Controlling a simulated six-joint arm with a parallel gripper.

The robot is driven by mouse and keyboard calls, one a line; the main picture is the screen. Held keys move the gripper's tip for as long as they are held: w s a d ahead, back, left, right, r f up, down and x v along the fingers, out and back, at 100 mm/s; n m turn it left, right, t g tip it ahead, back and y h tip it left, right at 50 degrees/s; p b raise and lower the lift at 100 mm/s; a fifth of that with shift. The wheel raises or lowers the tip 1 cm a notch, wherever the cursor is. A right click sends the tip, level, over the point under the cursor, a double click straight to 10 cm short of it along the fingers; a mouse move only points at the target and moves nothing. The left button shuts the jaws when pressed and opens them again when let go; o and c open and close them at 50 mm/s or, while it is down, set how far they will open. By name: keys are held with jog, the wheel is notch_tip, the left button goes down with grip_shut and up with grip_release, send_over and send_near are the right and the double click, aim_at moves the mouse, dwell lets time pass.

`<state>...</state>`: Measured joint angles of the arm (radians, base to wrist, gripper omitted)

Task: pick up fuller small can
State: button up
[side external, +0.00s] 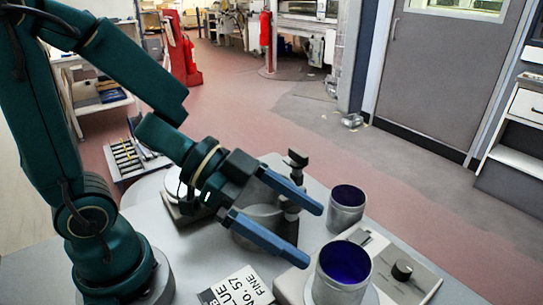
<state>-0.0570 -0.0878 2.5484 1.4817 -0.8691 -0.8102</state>
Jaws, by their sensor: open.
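Two silver cans with dark blue contents stand to the right of my gripper. The farther can (346,216) is upright on the grey table and looks smaller in the picture. The nearer can (336,290) is upright near the bottom edge of the view, and its base is cut off or hidden. Both show blue close below the rim; I cannot tell surely which is fuller. My gripper (314,236) has two blue fingers spread wide, with nothing between them. It points right, at the gap between the cans, and appears apart from both.
A pale device with a black knob (402,270) lies right of the nearer can. A printed card (238,288) reading "BLUE No. 57 FINE" lies at the front. A round-based instrument with a dark top (297,158) stands behind my gripper. Little table is clear around the cans.

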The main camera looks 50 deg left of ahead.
aim_at(363, 275)
jog(key=x, duration=0.4)
jog(key=f+x, duration=0.1)
jog(key=x, duration=0.1)
jog(key=shift+s+d, duration=0.1)
jog(key=shift+s, duration=0.15)
jog(key=shift+a+f+x, duration=0.15)
jog(key=shift+x, duration=1.2)
jog(key=shift+a+f+x, duration=0.1)
jog(key=shift+f+x, duration=0.1)
jog(key=shift+x, duration=1.15)
jog(key=c, duration=1.3)
jog(key=shift+r, duration=0.25)
